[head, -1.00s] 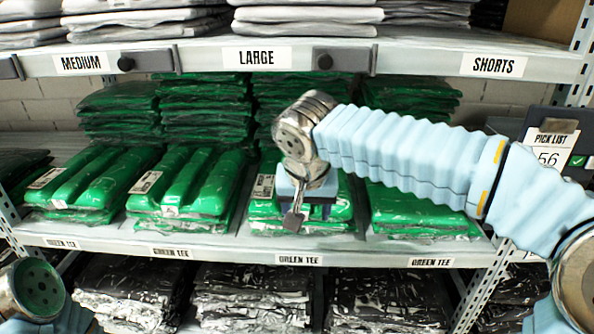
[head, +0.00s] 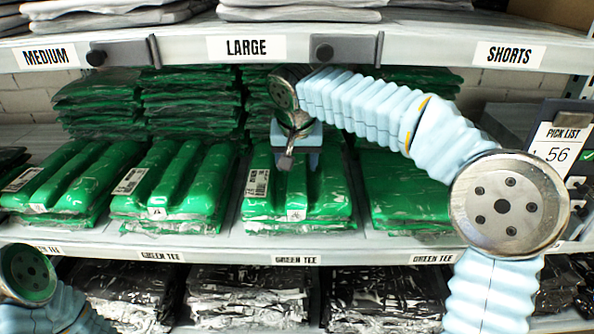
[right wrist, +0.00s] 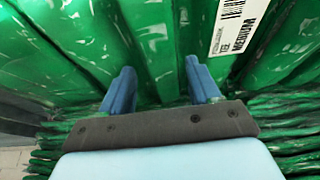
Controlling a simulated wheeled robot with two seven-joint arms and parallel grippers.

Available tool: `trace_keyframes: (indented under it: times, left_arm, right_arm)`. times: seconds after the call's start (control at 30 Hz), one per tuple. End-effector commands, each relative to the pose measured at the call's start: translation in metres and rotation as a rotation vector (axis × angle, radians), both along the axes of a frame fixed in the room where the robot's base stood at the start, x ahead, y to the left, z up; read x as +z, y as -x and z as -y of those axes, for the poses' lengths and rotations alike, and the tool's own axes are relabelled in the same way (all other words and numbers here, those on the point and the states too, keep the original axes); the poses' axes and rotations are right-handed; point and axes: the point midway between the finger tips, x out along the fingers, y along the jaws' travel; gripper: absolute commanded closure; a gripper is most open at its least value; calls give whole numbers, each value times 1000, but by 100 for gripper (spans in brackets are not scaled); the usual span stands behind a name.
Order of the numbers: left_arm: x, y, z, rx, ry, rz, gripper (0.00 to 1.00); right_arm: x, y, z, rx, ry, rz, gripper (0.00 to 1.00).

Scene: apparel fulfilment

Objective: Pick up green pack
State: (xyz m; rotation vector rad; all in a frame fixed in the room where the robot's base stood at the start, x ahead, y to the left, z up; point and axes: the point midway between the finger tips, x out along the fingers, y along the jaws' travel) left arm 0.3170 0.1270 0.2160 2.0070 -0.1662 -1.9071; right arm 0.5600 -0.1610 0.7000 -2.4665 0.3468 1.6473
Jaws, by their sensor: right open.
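Green packs in clear plastic lie in stacks along the middle shelf. The pack (head: 330,195) in front of my right arm has a white barcode label on its left part. My right gripper (head: 298,162) is above the rear part of this pack, with its fingers pointing down. In the right wrist view, the two blue fingers (right wrist: 160,85) are spread apart with nothing held between them. Glossy green packs (right wrist: 90,45) fill the space beyond the fingers, and a barcode label shows at upper right. Contact with the plastic cannot be told. My left gripper is out of view.
The upper shelf edge (head: 420,52) runs just above my right arm. Taller green stacks (head: 190,105) stand behind. Other green packs (head: 175,185) lie to the left, and one (head: 410,195) to the right. Dark packs (head: 250,295) fill the shelf below. A pick list (head: 560,150) hangs at right.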

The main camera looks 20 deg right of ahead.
Motion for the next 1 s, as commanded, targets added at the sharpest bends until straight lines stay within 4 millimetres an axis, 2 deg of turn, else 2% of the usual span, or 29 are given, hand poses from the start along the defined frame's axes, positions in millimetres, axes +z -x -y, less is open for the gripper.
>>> trace_keyframes:
  times: [0.1, 0.2, 0.3, 0.57, 0.87, 1.0]
  left_arm:
    - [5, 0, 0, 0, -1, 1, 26]
    - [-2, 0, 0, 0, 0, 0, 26]
    - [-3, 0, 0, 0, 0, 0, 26]
    - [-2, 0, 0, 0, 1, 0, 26]
    - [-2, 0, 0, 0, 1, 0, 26]
    - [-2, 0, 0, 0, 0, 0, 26]
  right_arm:
    - [0, -23, 7, -3, -1, -2, 38]
    - [-20, -26, 8, -1, 2, -3, 38]
    - [-27, -30, 9, -2, 1, -1, 38]
    - [-28, -30, 9, -1, 1, 0, 40]
    - [-28, -30, 9, -1, 0, 0, 86]
    - [-27, -30, 9, -1, 0, 0, 88]
